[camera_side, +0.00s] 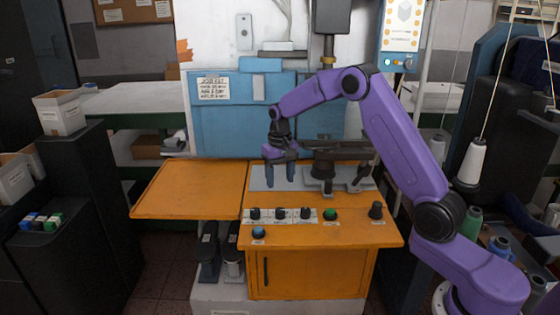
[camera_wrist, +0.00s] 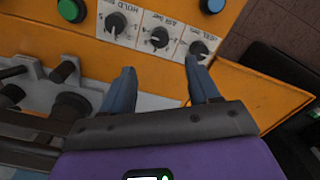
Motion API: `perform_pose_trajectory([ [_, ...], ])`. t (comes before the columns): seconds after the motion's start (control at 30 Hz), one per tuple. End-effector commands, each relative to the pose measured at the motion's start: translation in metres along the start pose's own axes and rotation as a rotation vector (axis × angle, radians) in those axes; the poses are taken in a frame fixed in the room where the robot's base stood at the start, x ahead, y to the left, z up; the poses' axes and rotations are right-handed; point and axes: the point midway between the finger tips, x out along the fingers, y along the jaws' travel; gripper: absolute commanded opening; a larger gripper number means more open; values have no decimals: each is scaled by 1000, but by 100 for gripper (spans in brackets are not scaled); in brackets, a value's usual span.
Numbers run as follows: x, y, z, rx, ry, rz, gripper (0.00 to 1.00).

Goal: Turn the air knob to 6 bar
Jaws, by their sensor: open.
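The air knob (camera_wrist: 159,38) is a small black dial on a white panel labelled AIR bar. It sits between the hold knob (camera_wrist: 116,22) and the heel knob (camera_wrist: 198,49). In the side view the air knob (camera_side: 280,213) is the middle of the three dials on the orange bench top. Its setting is too small to read for certain. My gripper (camera_side: 281,175) is open and empty, above the grey plate behind the dial row. In the wrist view my gripper's blue fingers (camera_wrist: 160,70) point toward the air knob, one to each side, apart from it.
A green button (camera_side: 330,214) and a black knob (camera_side: 376,210) stand right of the dials. A blue button (camera_side: 258,232) is in front of them. Dark machine parts (camera_side: 323,165) stand right of my gripper. The orange side shelf (camera_side: 190,188) is bare.

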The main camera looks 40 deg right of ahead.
Motion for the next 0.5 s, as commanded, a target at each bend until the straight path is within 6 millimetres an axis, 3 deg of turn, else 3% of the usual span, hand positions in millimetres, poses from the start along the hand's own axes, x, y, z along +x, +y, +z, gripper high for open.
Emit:
perform_pose_trajectory([
  [0.2, -38, -1, -1, 0, 3, -1, 60],
  [0.5, -55, 0, 0, 0, 0, 0, 60],
])
